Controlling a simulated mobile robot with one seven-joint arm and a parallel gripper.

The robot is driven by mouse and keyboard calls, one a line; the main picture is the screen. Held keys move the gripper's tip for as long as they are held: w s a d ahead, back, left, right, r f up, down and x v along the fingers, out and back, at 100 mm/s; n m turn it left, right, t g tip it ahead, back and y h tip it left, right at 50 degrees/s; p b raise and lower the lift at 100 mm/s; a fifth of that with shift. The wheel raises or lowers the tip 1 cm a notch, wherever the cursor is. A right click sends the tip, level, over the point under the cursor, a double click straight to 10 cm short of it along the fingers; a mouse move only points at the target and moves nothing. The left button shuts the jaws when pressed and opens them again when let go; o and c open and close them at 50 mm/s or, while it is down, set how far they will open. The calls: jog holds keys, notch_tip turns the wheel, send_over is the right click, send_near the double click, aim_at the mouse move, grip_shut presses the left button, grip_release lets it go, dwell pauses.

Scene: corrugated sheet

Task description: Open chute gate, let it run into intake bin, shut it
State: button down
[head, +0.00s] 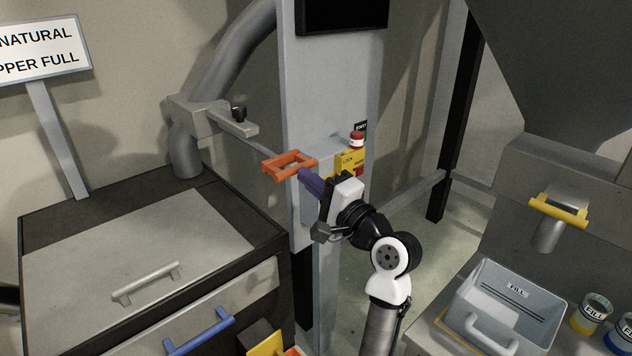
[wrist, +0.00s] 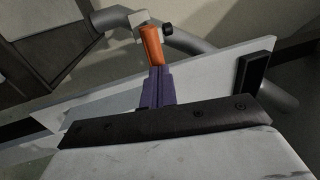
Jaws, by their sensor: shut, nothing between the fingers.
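A yellow-handled gate (head: 558,209) sits on a spout below the large grey hopper at right, with the handle across the front. A grey bin marked FILL (head: 500,272), with a handle on its near side, stands below it and looks empty inside. My gripper (head: 305,175) is far to the left of both, at the grey post. Its purple fingers (wrist: 157,72) are shut with nothing between them. An orange handle (head: 290,165) lies just beyond the fingertips, also in the wrist view (wrist: 152,45). I cannot tell whether they touch it.
A yellow LOCK box (head: 350,161) with a red button is on the post (head: 328,90). A dark cabinet (head: 130,235) with silver and blue handles fills the left. Small FILL cups (head: 591,315) stand beside the bin. Open floor lies between post and hopper.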

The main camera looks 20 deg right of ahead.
aim_at(284, 165)
jog(key=x, duration=0.2)
jog(key=f+x, duration=0.1)
jog(key=x, duration=0.2)
jog(key=p+x, duration=0.1)
jog(key=x, duration=0.1)
jog(key=shift+w+a+f, duration=0.1)
jog(key=shift+w+f, duration=0.05)
jog(key=shift+w, duration=0.3)
jog(key=shift+s+f, duration=0.1)
